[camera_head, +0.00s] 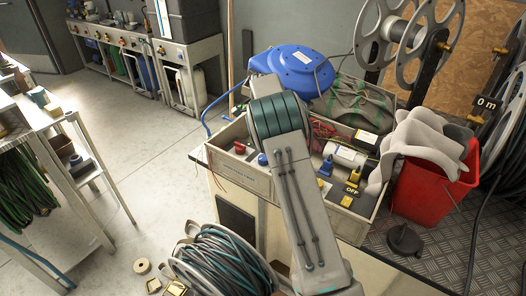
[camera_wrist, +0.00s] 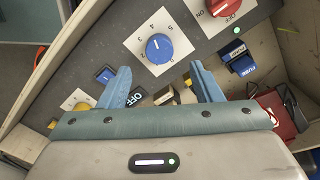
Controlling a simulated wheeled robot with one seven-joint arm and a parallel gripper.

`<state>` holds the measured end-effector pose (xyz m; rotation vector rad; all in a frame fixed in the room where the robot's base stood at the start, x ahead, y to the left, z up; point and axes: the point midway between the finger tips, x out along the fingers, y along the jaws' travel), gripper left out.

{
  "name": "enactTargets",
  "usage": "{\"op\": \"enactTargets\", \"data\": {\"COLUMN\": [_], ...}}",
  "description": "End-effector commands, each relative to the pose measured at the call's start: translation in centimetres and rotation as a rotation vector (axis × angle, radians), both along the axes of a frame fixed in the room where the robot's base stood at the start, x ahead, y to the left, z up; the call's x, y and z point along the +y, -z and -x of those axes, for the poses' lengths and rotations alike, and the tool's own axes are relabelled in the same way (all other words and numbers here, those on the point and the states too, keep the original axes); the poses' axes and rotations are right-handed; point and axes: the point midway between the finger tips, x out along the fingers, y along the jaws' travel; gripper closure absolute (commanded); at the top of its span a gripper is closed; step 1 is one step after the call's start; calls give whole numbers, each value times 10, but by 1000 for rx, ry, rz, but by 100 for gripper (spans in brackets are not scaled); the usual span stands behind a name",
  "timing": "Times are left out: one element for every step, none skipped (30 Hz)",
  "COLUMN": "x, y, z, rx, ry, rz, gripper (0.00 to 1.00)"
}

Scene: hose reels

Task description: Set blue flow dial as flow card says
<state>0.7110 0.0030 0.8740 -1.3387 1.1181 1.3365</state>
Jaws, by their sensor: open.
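The blue flow dial (camera_wrist: 158,48) is a round knob on a white square plate with printed numbers, in the upper middle of the wrist view. A small pale mark shows on its face, near its upper left. My gripper (camera_wrist: 162,80) has two blue fingers spread apart, with nothing between them. The fingertips are just below the dial in the picture, one on each side; I cannot tell their distance from it. In the head view my arm hides the gripper. I cannot make out a flow card in either view.
A small blue button (camera_wrist: 105,75) is at left. In the head view, a red bucket (camera_head: 428,190) stands right of the wooden crate (camera_head: 240,175). A blue hose reel (camera_head: 290,70) is behind.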

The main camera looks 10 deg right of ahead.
Motion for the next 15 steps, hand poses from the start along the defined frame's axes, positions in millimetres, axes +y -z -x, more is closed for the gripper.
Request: {"op": "enactTargets", "data": {"x": [0,0,0,0,0,0,0,0,0,0,0,0,0,0,0], "y": [-13,-20,-28,-33,-38,-44,-49,-52,-56,-59,-61,-63,-64,-64,-65], "z": [0,-1,-1,-1,0,0,-1,0,0,0,0,0,0,0,0], "rx": [-3,-4,-3,-3,-2,-2,-2,-1,-1,-1,-1,0,0,0,0], "ry": [0,0,0,0,0,0,0,0,0,0,0,0,0,0,0], "rz": [0,0,0,1,1,1,1,1,1,1,1,1,0,0,0], "gripper": [41,41,41,41,41,41,41,41,41,41,41,41,41,41,41]}}
